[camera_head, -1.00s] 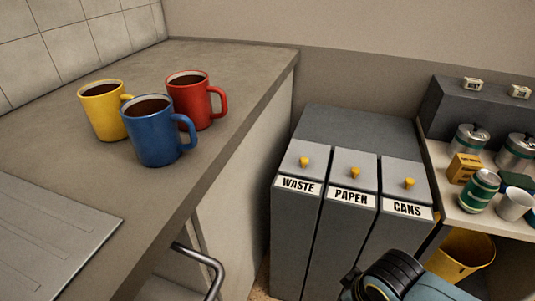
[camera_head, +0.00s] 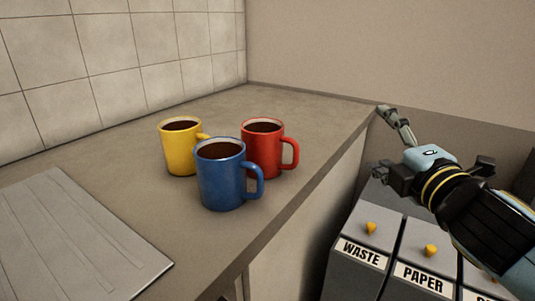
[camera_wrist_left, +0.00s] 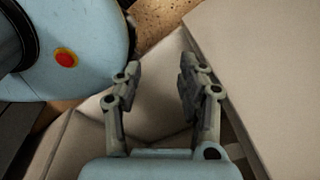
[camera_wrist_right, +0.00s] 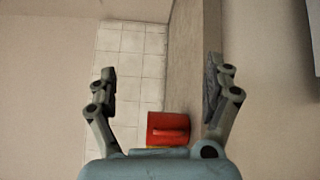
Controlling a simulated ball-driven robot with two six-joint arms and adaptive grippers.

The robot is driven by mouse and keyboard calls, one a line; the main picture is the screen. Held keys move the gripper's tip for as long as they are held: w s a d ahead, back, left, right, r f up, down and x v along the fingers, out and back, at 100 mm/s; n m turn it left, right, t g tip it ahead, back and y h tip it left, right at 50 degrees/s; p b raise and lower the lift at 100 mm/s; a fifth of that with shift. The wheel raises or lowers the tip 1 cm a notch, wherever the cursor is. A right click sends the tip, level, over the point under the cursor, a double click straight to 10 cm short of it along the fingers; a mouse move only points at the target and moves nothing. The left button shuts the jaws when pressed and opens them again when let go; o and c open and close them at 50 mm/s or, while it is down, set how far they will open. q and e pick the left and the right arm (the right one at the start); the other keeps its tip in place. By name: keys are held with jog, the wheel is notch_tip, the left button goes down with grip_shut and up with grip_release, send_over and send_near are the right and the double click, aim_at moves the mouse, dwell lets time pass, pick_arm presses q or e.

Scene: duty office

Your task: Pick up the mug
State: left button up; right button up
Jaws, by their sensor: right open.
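Three mugs of dark drink stand upright in a cluster on the counter (camera_head: 120,152): yellow (camera_head: 180,155), blue (camera_head: 218,185) in front, and red (camera_head: 262,145) at the right. The blue and red handles point right. My right gripper (camera_head: 383,140) is open and empty, right of the mugs and beyond the counter edge. In the right wrist view its fingers (camera_wrist_right: 160,68) are wide apart, with the red mug (camera_wrist_right: 168,124) low between them in the distance. My left gripper (camera_wrist_left: 160,70) is partly open and empty in its wrist view; it is out of the head view.
A grey ridged board (camera_head: 75,235) lies on the counter at the left front. Grey bins marked WASTE (camera_head: 362,253) and PAPER (camera_head: 422,277) stand right of the counter, below my right arm. A tiled wall (camera_head: 110,60) rises behind the mugs.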

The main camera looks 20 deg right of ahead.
aim_at(294, 142)
jog(key=w+a+n+g+y, duration=0.1)
jog(key=a+n+y, duration=0.2)
jog(key=n, duration=0.5)
jog(key=a+n+g+y, duration=0.1)
jog(key=a+n+y, duration=0.3)
jog(key=n, duration=0.5)
jog(key=w+a+n+g+y, duration=0.1)
jog(key=a+n+y, duration=0.3)
jog(key=n+y, duration=0.3)
jog(key=shift+w+a+f+n+g, duration=0.15)
jog(key=shift+w+f+n+g, duration=0.15)
jog(key=shift+n, duration=0.7)
jog(key=p+x, duration=0.1)
jog(key=x, duration=0.3)
jog(key=shift+a, duration=0.15)
jog(key=x, duration=0.6)
jog(key=shift+w+f+p, duration=0.1)
jog(key=shift+f+p, duration=0.25)
jog(key=shift+f, duration=0.05)
jog(key=c, duration=1.2)
